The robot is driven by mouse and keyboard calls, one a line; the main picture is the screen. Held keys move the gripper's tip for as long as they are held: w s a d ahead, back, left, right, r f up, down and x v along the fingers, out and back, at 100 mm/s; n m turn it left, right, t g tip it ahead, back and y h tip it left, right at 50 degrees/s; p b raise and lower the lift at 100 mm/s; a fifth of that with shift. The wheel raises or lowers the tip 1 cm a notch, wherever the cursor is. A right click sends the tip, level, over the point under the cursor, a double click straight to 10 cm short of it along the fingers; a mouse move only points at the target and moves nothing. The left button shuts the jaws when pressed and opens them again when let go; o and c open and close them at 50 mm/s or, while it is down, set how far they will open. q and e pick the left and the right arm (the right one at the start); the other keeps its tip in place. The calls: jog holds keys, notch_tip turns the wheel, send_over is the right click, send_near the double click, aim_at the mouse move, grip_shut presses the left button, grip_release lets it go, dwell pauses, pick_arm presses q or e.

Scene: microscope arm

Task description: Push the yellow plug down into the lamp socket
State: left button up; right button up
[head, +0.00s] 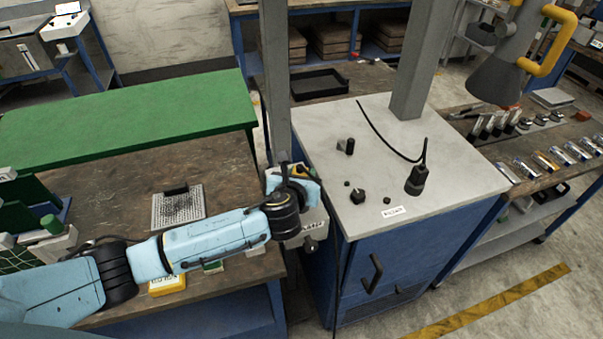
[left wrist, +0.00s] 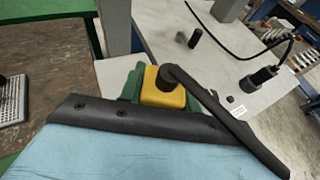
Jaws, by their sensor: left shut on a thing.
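The yellow plug (left wrist: 163,92) is a block with a thick black lead bending out of its top, in the left wrist view. Green surfaces show on both sides of it. In the head view only a small yellow patch of the plug (head: 299,170) shows beyond my wrist. My left gripper (head: 297,176) is shut on the plug, at the grey post by the cabinet's left edge. A grey box with a dark knob and a label (head: 312,228) sits just below my wrist; I cannot tell if it bears the lamp socket. The plug's lower end and the socket opening are hidden.
The blue cabinet (head: 385,270) has a pale top with a black cabled connector (head: 416,181) and small black parts. A grey column (head: 413,75) rises from it. A wooden bench (head: 120,165) with a perforated plate (head: 178,208) lies left. A grey cone with a yellow handle (head: 549,48) hangs upper right.

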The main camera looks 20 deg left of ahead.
pick_arm(q)
jog(key=shift+f+b, duration=1.05)
jog(key=shift+f, duration=0.95)
jog(key=o, duration=1.1)
jog(key=shift+s, duration=0.1)
jog(key=a+v, duration=0.1)
jog(key=v, duration=1.2)
jog(key=shift+d, duration=0.5)
jog(key=shift+s, duration=0.15)
